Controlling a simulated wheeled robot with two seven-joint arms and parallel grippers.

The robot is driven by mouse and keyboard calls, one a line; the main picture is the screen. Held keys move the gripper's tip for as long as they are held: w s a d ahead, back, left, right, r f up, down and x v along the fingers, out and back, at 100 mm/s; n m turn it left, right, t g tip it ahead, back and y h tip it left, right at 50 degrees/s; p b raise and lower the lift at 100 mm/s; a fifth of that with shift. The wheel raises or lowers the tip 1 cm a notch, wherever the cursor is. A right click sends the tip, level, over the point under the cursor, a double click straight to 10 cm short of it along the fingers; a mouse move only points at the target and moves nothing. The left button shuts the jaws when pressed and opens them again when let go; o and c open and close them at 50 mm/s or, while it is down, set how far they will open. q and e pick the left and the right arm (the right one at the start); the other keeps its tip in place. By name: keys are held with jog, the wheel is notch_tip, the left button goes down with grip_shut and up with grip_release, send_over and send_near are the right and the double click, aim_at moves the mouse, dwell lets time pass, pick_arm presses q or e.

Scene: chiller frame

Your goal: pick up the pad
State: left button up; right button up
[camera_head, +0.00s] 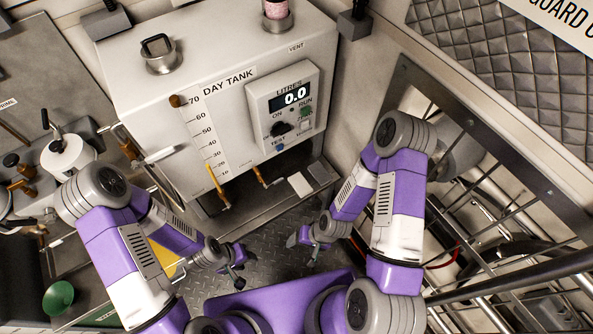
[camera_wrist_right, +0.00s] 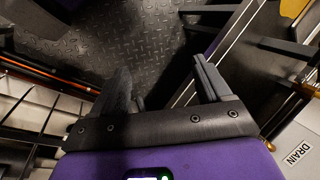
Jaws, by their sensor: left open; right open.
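A small pale, flat rectangular pad (camera_head: 300,184) lies on the ledge below the day tank in the head view. A darker flat block (camera_head: 323,172) lies just right of it. I cannot tell for certain which one the task calls the pad. My right gripper (camera_head: 302,252) is open and empty, below the pale pad in the picture and apart from it. In the right wrist view the right gripper (camera_wrist_right: 163,88) shows two spread fingers over dark tread plate, and no pad is evident. My left gripper (camera_head: 240,269) is open and empty, further to the lower left.
The white day tank (camera_head: 150,105) with a gauge and display stands behind the ledge. Brass taps (camera_head: 219,190) hang at its lower edge. A metal guard frame (camera_head: 500,150) with bars bounds the right. Tread-plate floor (camera_head: 275,240) lies between my arms.

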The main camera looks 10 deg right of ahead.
jog(key=shift+o, duration=1.4)
jog(key=w+a+f+m+t+y, duration=0.1)
jog(key=w+f+m+t, duration=0.2)
jog(key=w+f+m, duration=0.2)
jog(key=w+m, duration=0.2)
jog(key=shift+a+m+y+b, duration=0.3)
jog(key=shift+a+y+b, duration=0.05)
jog(key=shift+y+b, duration=0.05)
jog(key=m+t+h+b, duration=0.2)
jog(key=m+t, duration=0.7)
jog(key=m, duration=1.1)
send_near(299, 182)
jog(key=shift+x, duration=0.8)
jog(key=b+x, duration=0.1)
jog(key=x, duration=0.6)
jog(key=shift+b, duration=0.3)
jog(key=c, duration=1)
